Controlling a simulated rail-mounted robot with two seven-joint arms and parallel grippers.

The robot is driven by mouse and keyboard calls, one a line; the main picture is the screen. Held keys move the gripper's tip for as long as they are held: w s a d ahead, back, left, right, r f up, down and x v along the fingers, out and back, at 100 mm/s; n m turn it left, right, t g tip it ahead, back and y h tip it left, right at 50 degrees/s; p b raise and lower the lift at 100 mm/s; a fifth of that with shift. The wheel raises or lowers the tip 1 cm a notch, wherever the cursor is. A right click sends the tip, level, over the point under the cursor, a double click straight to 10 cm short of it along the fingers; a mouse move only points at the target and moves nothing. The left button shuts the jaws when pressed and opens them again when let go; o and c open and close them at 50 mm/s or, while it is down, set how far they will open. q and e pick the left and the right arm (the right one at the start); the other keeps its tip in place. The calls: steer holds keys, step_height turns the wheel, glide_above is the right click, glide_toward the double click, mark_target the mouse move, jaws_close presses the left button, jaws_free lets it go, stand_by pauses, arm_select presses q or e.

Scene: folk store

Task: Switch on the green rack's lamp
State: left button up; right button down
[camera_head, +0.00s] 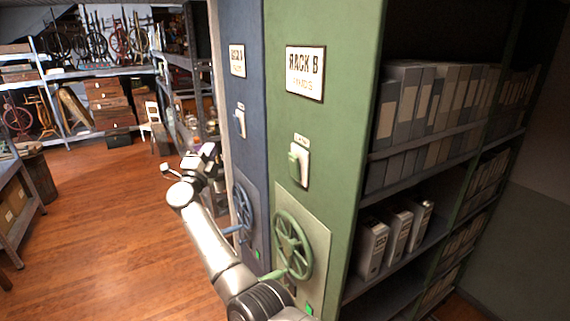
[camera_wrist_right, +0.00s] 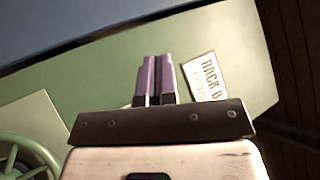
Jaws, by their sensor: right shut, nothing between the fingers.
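The green rack (camera_head: 338,130) stands right of centre in the head view, with a "RACK B" sign (camera_head: 305,73) on its end panel. Below the sign is a pale switch plate with a green switch (camera_head: 294,166); I cannot tell its position. My right gripper (camera_head: 206,158) is left of the racks' end panels in the head view, apart from the switch. In the right wrist view its purple fingers (camera_wrist_right: 156,80) are shut and empty, against the green panel and beside the sign (camera_wrist_right: 204,77). The switch does not show there. My left gripper is out of view.
A green handwheel (camera_head: 293,246) is below the switch; a blue rack (camera_head: 246,120) with its own switch (camera_head: 240,122) and handwheel (camera_head: 243,207) adjoins it. Folders and binders (camera_head: 398,238) fill dark shelves at right. Wooden floor (camera_head: 105,220) is clear at left.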

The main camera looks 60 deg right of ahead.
steer(key=s+f+m+g+y, duration=0.5)
steer(key=s+m+g, duration=0.5)
steer(key=g, duration=0.6)
steer(key=shift+s+f+y, duration=0.4)
steer(key=shift+s+f, duration=0.3)
steer(key=shift+f, duration=0.05)
steer(key=p, duration=0.4)
glide_toward(292, 160)
steer(key=x, duration=0.5)
steer(key=shift+s+d+r, duration=0.2)
steer(key=shift+r, duration=0.05)
steer(key=shift+s+d+p, duration=0.3)
steer(key=shift+d, duration=0.25)
steer(key=shift+s+d, duration=0.15)
steer(key=shift+d, duration=0.15)
